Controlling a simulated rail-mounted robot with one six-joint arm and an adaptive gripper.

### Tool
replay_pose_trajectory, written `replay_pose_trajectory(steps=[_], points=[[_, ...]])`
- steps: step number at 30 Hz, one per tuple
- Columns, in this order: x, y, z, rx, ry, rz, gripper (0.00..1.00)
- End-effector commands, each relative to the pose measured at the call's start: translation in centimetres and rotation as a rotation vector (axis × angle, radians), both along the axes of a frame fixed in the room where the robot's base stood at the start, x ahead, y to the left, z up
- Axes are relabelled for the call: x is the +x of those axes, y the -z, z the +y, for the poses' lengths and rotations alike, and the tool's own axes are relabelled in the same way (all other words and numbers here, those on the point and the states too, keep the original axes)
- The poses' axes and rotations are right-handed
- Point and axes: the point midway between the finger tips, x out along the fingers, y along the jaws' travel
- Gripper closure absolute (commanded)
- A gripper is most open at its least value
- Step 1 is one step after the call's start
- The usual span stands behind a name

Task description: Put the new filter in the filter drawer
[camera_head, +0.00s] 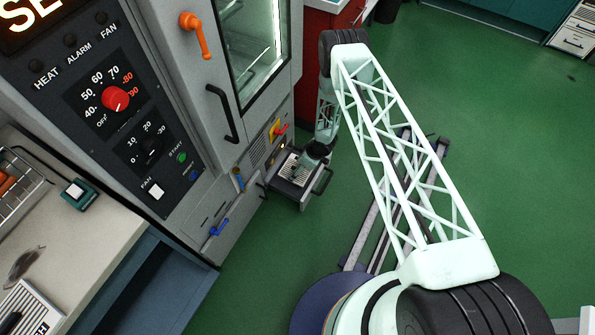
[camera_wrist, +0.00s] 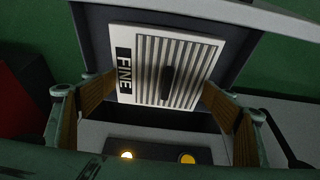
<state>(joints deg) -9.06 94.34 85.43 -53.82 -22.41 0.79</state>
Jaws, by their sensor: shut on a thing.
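The white pleated filter marked "FINE" (camera_wrist: 190,68) fills the middle of the wrist view, with a dark grip at its centre. My gripper (camera_wrist: 160,95) has its two brown-padded fingers at opposite sides of the filter, shut on it. The filter lies within the outline of the open filter drawer (camera_wrist: 97,40), slightly turned; I cannot tell whether it rests on the floor. In the head view the drawer (camera_head: 285,193) stands pulled out low on the grey cabinet, with the white ribbed filter (camera_head: 290,172) showing and my gripper (camera_head: 315,152) over it.
The grey cabinet has an orange handle (camera_head: 198,36), a black door handle (camera_head: 222,115) and a blue handle (camera_head: 219,228) near the drawer. A bench (camera_head: 95,235) at left carries a wire rack (camera_head: 20,185) and another ribbed white panel (camera_head: 30,310). Green floor is open at right.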

Motion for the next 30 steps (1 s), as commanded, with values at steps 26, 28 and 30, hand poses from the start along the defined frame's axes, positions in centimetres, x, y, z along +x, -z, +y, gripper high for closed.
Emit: replay_pose_trajectory(steps=[26, 28, 30], points=[[-0.1, 3.7, 0.0, 0.000, 0.001, 0.002, 0.20], [-0.1, 3.6, 0.0, 0.000, 0.001, 0.002, 0.14], [-0.1, 3.6, 0.0, 0.000, 0.001, 0.002, 0.08]])
